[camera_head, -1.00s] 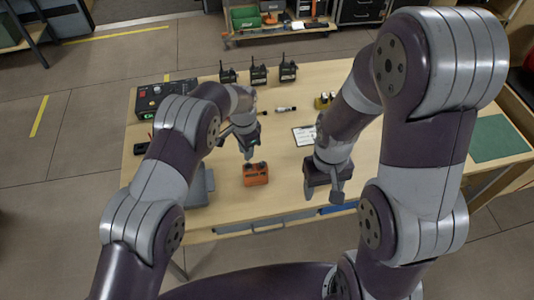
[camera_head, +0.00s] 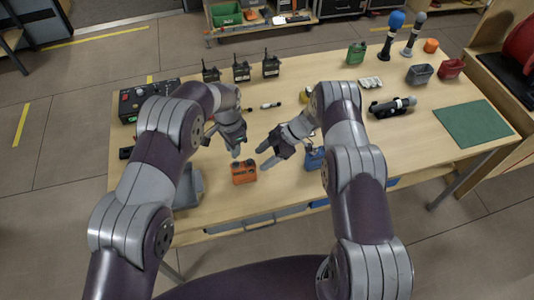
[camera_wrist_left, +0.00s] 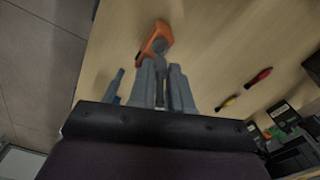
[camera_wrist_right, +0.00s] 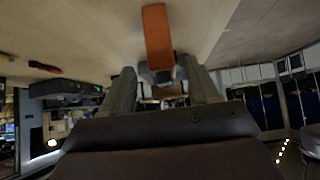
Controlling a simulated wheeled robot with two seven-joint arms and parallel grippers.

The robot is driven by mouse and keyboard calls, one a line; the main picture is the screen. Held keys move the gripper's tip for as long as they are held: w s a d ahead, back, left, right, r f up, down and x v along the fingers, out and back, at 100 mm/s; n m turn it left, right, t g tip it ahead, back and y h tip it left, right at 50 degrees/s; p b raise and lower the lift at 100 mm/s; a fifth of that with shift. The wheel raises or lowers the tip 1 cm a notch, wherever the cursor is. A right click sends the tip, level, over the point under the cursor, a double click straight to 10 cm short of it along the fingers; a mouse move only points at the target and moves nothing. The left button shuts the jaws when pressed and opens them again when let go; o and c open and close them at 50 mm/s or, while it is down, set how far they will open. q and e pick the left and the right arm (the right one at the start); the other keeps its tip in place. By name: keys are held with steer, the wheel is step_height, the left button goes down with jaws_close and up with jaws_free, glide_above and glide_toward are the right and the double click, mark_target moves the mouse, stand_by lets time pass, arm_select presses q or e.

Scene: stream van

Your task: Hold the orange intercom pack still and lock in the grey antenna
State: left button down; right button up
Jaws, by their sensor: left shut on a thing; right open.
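The orange intercom pack (camera_head: 244,172) lies near the front edge of the table. My left gripper (camera_head: 237,152) is just behind and above it, fingers pointing down. In the left wrist view its fingers are shut on a slim grey piece (camera_wrist_left: 160,62), apparently the grey antenna, which reaches to the orange pack (camera_wrist_left: 155,40). I cannot tell whether it is seated. My right gripper (camera_head: 264,156) is open, close to the right of the pack. In the right wrist view the pack (camera_wrist_right: 157,40) lies beyond the open fingers, not between them.
A grey case (camera_head: 190,188) stands left of the pack; a blue item (camera_head: 314,158) lies beside my right arm. Several radios (camera_head: 241,70) and a control box (camera_head: 150,98) stand at the back. A green mat (camera_head: 475,124) lies at the right.

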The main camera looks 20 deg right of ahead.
mark_target(247, 171)
steer(key=x, duration=0.9)
steer(key=shift+w, duration=0.1)
steer(key=shift+c, duration=0.3)
